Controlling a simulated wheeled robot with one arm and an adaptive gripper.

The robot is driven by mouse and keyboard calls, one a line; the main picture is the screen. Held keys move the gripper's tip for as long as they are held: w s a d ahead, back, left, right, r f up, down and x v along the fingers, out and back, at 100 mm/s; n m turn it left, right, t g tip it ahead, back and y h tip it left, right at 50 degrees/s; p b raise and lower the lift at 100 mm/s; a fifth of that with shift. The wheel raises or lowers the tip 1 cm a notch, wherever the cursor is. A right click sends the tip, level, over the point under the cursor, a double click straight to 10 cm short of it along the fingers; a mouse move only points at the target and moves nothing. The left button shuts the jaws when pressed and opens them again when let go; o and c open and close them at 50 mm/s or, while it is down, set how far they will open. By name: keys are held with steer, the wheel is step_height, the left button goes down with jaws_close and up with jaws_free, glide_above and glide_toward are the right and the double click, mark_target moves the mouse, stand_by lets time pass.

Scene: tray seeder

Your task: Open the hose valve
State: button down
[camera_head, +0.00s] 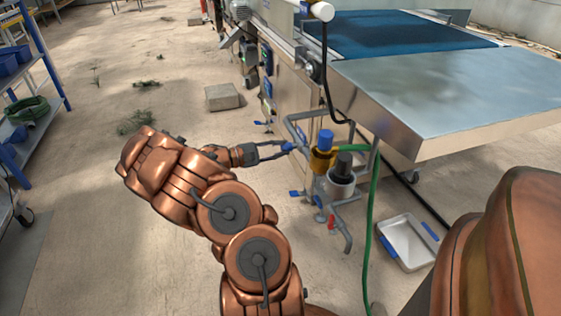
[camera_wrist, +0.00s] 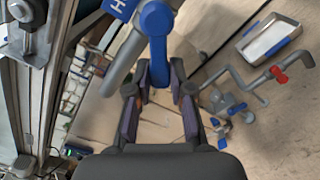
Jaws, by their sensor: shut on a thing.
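A blue valve lever (camera_head: 287,146) sits on the grey piping at the machine's side. In the wrist view the lever (camera_wrist: 156,38) hangs from a grey pipe, with its end between my fingertips. My gripper (camera_head: 281,151) reaches it from the left and is shut on the lever; the fingers also show in the wrist view (camera_wrist: 160,82). The lever's far end is partly hidden between the fingers. A green hose (camera_head: 367,225) runs from the piping down to the floor. I cannot tell the valve's exact setting.
Beside the lever stand a yellow unit with a blue cap (camera_head: 324,141) and a black-capped unit (camera_head: 343,164). A red-handled valve (camera_head: 331,222) is lower down. A metal tray (camera_head: 404,245) and a block (camera_head: 222,97) lie on the floor. The floor at left is mostly clear.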

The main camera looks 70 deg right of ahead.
steer(key=shift+w+d+r+m+b, duration=0.15)
steer(key=shift+r+m+b, duration=0.35)
steer(key=shift+m+b, duration=0.65)
steer(key=shift+w+d+r+m+b, duration=0.1)
steer(key=shift+r+m+b, duration=0.6)
steer(key=shift+m, duration=0.7)
steer(key=shift+w+d+r+m+b, duration=0.15)
steer(key=shift+r+m+b, duration=0.2)
steer(key=shift+m+b, duration=0.85)
steer(key=shift+s, duration=0.1)
steer(key=c, duration=1)
jaws_free()
steer(key=shift+r, duration=0.1)
steer(key=v, duration=1.2)
